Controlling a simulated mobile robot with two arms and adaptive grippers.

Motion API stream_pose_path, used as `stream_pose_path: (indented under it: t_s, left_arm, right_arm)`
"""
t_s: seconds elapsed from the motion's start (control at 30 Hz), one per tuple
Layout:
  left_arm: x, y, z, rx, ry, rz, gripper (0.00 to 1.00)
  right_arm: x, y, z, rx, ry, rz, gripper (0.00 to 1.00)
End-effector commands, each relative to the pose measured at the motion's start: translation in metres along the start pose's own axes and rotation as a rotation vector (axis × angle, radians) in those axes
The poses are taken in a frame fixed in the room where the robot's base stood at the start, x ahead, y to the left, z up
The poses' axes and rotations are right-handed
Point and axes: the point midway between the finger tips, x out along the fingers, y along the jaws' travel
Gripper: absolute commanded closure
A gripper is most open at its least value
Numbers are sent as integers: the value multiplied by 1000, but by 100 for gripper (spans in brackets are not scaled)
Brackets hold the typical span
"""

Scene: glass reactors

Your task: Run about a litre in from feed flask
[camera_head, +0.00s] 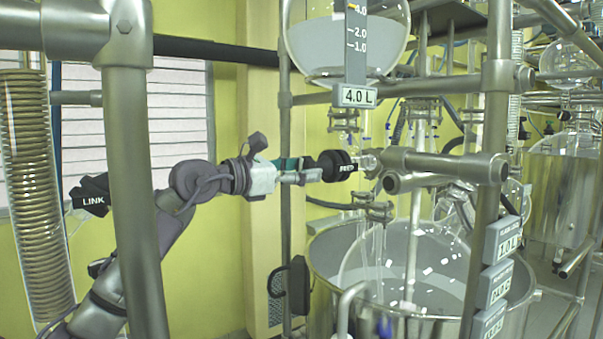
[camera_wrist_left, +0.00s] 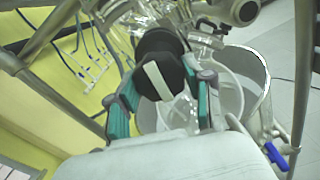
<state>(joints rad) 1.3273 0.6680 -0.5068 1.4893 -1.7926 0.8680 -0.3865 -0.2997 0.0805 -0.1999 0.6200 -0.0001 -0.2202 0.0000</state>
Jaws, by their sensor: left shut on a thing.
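The feed flask (camera_head: 345,62) is a round glass vessel at the top of the head view, with clear liquid in its lower part. A scale beside it carries marks, and a plate (camera_head: 358,96) reads 4.0 L. Below the flask is a black knob (camera_head: 336,165) marked FEED, on a glass valve. My left gripper (camera_head: 318,169) reaches it from the left and is shut on it. In the left wrist view the black knob (camera_wrist_left: 158,72), with a pale bar across it, sits between the teal fingers. My right gripper is not in view.
A glass reactor vessel (camera_head: 365,262) stands in a steel bath (camera_head: 459,243) below the valve. Plates at right (camera_head: 503,239) include one reading 1.0 L. Metal posts and horizontal pipes (camera_head: 449,165) frame the valve closely. A coil (camera_head: 35,195) stands at far left.

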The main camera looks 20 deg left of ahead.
Motion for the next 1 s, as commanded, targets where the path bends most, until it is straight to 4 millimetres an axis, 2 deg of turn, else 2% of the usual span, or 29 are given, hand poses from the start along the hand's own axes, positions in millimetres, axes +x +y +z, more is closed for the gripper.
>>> stream_pose_path:
  t_s: [0.3, 0.8, 0.83, 0.97, 1.0]
  left_arm:
    - [0, 0, 0, 106, 0, 1, 84]
    - [0, 0, 0, 124, -1, 0, 84]
    - [0, 0, 0, 123, -1, 0, 46]
    - [0, 0, 0, 123, -1, 0, 24]
    - [0, 0, 0, 123, -1, 0, 24]
  right_arm:
    - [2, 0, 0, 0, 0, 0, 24]
    - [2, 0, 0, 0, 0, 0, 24]
    - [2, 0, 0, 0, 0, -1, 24]
    - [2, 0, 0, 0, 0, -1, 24]
    - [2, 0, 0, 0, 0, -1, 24]
